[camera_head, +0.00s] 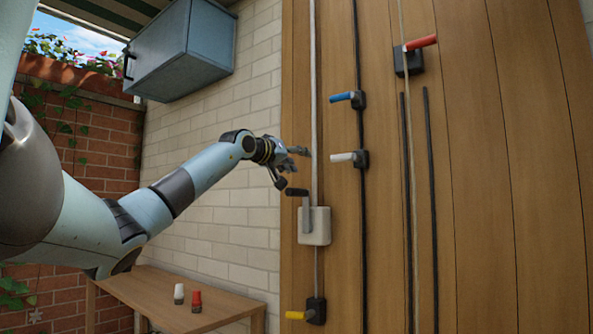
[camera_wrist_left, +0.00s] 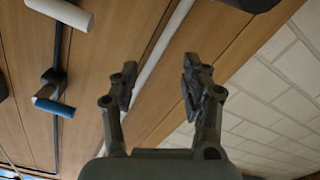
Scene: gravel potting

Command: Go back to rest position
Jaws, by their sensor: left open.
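My left gripper (camera_head: 293,167) is open and empty. It hangs in the air in front of the wooden panel's left edge, just above the black crank handle (camera_head: 297,192) on a pale box (camera_head: 314,226). In the left wrist view both fingers of the gripper (camera_wrist_left: 160,70) are apart with nothing between them. My right gripper is not in view.
The wooden panel (camera_head: 480,200) carries a blue handle (camera_head: 341,97), a white handle (camera_head: 343,157), a red handle (camera_head: 421,43) and a yellow handle (camera_head: 296,315). A wooden table (camera_head: 225,304) holds two small items. A blue-grey cabinet (camera_head: 182,55) hangs upper left.

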